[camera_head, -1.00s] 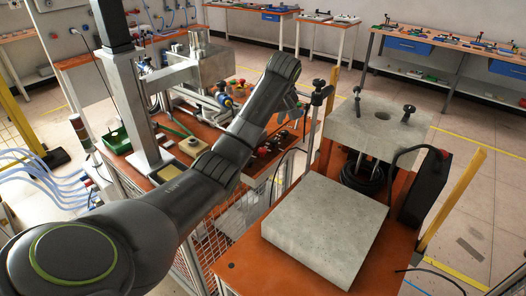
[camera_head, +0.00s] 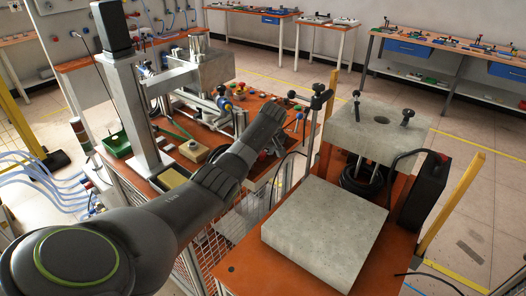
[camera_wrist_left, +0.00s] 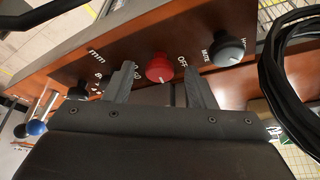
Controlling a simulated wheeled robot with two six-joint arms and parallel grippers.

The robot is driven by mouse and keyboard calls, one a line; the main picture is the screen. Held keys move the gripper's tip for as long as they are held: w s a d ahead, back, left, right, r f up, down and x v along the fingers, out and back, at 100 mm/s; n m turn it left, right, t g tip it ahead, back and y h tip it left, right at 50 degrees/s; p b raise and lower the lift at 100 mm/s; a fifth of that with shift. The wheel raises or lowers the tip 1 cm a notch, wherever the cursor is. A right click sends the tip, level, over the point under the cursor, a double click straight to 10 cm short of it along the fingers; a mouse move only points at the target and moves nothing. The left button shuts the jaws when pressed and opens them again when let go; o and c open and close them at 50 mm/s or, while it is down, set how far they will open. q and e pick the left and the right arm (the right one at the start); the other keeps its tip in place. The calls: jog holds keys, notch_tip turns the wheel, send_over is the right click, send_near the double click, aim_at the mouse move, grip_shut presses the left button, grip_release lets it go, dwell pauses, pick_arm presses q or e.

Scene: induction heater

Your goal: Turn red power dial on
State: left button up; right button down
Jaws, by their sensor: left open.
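The red power dial (camera_wrist_left: 159,68) sits on a brown panel in the left wrist view, with "OFF" printed to its right. A small white mark shows on its lower edge. My left gripper (camera_wrist_left: 161,80) is open, one finger on each side of the dial. Whether the fingers touch it I cannot tell. In the head view my left arm reaches over the heater bench, and its wrist (camera_head: 262,128) hides the dial and the fingertips. My right gripper is out of view.
A grey-black knob (camera_wrist_left: 229,51) stands right of the dial, and a black knob (camera_wrist_left: 78,91) stands to the left. A coiled black cable (camera_wrist_left: 296,75) hangs at the right. In the head view, a stone-like slab (camera_head: 328,230) lies on the orange cart.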

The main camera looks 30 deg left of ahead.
pick_arm(q)
jog(key=c, duration=1)
jog(key=shift+r+m+p, duration=0.15)
jog(key=shift+m+p, duration=0.25)
jog(key=shift+p, duration=0.35)
jog(key=shift+s+a+m+t+h+p, duration=0.15)
jog(key=shift+m+t+h+p, duration=0.25)
jog(key=shift+m+p, duration=0.7)
jog(key=shift+m+h+p, duration=0.3)
jog(key=shift+m+p, duration=0.6)
jog(key=shift+m, duration=0.1)
jog(key=shift+a+m+t+h+p, duration=0.15)
jog(key=shift+m+t+h+p, duration=0.3)
jog(key=shift+m, duration=0.65)
jog(key=o, duration=1)
